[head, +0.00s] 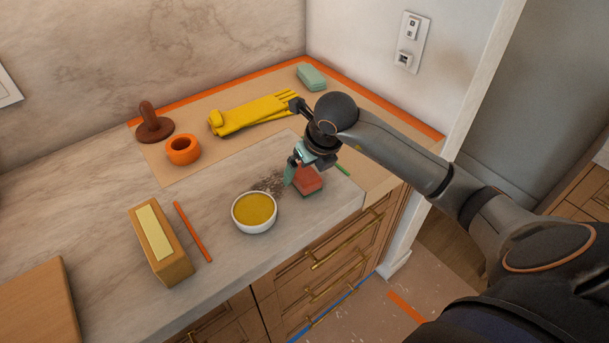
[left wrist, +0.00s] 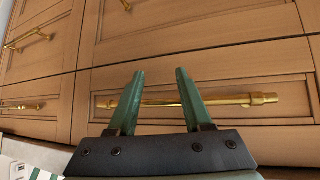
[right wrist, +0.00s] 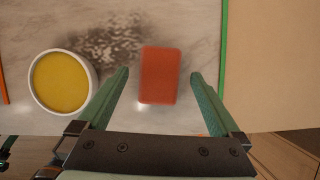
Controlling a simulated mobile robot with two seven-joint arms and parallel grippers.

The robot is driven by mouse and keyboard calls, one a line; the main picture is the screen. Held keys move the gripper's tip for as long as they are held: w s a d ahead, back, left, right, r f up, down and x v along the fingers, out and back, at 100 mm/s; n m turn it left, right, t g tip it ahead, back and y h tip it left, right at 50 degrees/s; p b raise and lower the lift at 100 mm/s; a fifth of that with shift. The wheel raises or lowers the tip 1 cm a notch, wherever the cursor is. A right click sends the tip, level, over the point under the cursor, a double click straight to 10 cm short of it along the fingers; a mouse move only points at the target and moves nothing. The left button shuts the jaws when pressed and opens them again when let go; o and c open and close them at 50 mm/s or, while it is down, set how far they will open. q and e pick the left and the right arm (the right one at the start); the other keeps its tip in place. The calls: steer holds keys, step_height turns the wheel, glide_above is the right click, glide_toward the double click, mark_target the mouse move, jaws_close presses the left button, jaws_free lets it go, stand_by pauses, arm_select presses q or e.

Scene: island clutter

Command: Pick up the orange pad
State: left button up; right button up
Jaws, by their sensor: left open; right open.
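The orange pad (head: 308,180) is a small reddish-orange block lying flat on the marble counter near its front edge. In the right wrist view the pad (right wrist: 160,75) lies between and just beyond the two green fingers. My right gripper (right wrist: 160,85) is open and empty, above the pad, with a finger on each side of it in the picture. In the head view the right gripper (head: 297,170) partly covers the pad. My left gripper (left wrist: 158,75) is open and empty, facing wooden drawer fronts with brass handles.
A white bowl of yellow contents (head: 254,211) stands left of the pad, beside a dark speckled patch (head: 268,184). A green strip (head: 343,169) lies to the right. Yellow gloves (head: 250,113), an orange ring (head: 183,150) and a teal block (head: 311,77) lie farther back.

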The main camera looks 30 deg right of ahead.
steer(key=shift+x, duration=1)
steer(key=shift+r, duration=0.1)
steer(key=c, duration=1.4)
steer(key=shift+r, duration=0.1)
